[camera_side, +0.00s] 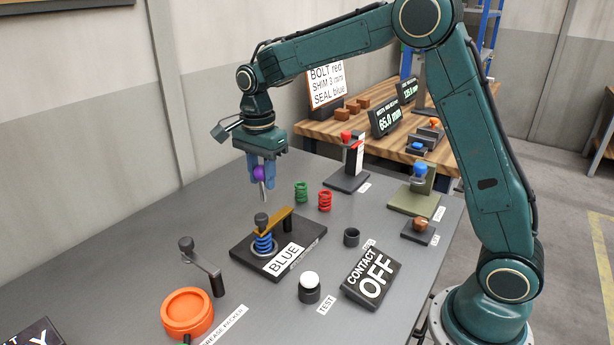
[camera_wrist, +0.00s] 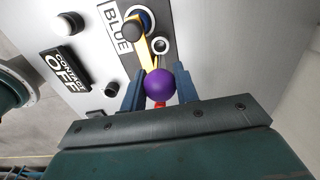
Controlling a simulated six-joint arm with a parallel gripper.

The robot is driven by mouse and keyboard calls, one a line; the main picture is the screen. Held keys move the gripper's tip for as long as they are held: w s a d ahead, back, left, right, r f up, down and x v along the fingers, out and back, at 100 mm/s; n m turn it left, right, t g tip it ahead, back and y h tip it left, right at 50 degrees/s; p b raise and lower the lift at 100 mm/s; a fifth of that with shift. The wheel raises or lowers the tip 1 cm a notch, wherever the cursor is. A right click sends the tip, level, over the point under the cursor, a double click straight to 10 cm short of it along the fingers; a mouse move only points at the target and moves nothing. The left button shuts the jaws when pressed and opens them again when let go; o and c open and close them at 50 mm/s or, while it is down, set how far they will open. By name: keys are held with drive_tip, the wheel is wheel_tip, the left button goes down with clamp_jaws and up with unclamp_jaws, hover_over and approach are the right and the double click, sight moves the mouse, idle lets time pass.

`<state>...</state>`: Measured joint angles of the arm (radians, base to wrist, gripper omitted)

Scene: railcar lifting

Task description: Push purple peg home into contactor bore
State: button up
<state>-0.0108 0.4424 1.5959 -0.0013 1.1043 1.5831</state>
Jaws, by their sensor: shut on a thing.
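My gripper (camera_side: 262,180) is shut on the purple peg, gripping it at its round purple head (camera_side: 259,173). The peg's metal shank points down and hangs free in the air above the table. The purple head also shows between the fingers in the wrist view (camera_wrist: 160,84); there the shank is hidden. A small dark open-topped cylinder (camera_side: 351,237), which looks like the contactor bore, stands behind the CONTACT OFF sign (camera_side: 371,277). It also shows in the wrist view (camera_wrist: 112,89), left of my fingers. The peg is well apart from it.
The black BLUE base (camera_side: 309,250) with a blue spring (camera_side: 263,243) and brass lever (camera_side: 275,220) is below and in front of my gripper. A white-topped TEST button (camera_side: 309,282) is nearer. The table's left back is clear.

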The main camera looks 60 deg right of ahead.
sight(264, 199)
drive_tip(key=shift+f, duration=2.15)
drive_tip(key=shift+f, duration=1.35)
idle(0.9)
drive_tip(key=shift+r, duration=0.75)
drive_tip(key=shift+f, duration=0.9)
idle(1.9)
